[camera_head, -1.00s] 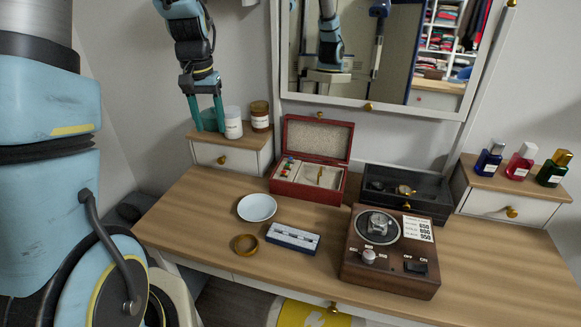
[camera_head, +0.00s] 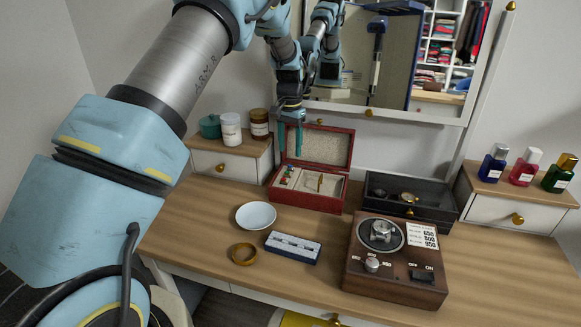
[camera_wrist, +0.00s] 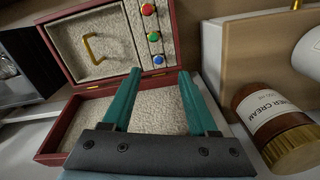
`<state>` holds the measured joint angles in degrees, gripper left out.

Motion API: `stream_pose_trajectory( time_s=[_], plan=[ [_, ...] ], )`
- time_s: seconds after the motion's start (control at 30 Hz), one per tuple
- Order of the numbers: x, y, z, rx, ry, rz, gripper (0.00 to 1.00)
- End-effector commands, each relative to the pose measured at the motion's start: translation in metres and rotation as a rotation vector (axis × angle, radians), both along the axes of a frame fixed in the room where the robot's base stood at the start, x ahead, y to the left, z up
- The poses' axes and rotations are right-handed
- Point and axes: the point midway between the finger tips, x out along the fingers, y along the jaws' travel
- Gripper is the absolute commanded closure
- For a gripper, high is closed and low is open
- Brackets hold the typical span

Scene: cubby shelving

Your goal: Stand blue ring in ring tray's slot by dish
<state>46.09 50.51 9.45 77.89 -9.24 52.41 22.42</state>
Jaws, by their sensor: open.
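The blue ring (camera_wrist: 158,59) sits in the open red jewelry box (camera_wrist: 66,130), at the end of a row with a green ring (camera_wrist: 154,36) and a red ring (camera_wrist: 147,9). My gripper (camera_wrist: 159,74) is open and empty, its teal fingers pointing toward the blue ring, one to each side. In the head view my gripper (camera_head: 290,152) hangs over the left part of the jewelry box (camera_head: 327,203), in front of its raised lid. The ring tray (camera_head: 292,247), blue with a pale slotted top, lies on the table.
A brass bangle (camera_head: 243,254) lies left of the ring tray. A brown winder box (camera_head: 395,285) and a black watch case (camera_head: 432,207) stand at the right. Jars, including a brown one (camera_head: 259,124), stand on the left drawer unit. The mirror rises behind the box.

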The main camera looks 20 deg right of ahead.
Motion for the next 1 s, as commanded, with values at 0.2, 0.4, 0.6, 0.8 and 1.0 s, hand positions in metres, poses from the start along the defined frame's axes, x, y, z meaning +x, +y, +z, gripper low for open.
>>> stream_pose_trajectory(
  time_s=[0.2, 0.4, 0.6, 0.8, 1.0],
  plan=[
    [-0.002, 0.001, -0.015, 0.003, 0.002, 0.000, 0.41],
    [-0.004, 0.001, -0.045, 0.003, 0.001, 0.000, 0.41],
    [-0.004, 0.001, -0.058, 0.000, -0.001, 0.001, 0.41],
    [-0.004, 0.001, -0.058, 0.000, -0.001, 0.001, 0.44],
    [-0.004, 0.001, -0.058, 0.000, -0.001, 0.001, 0.67]
  ],
)
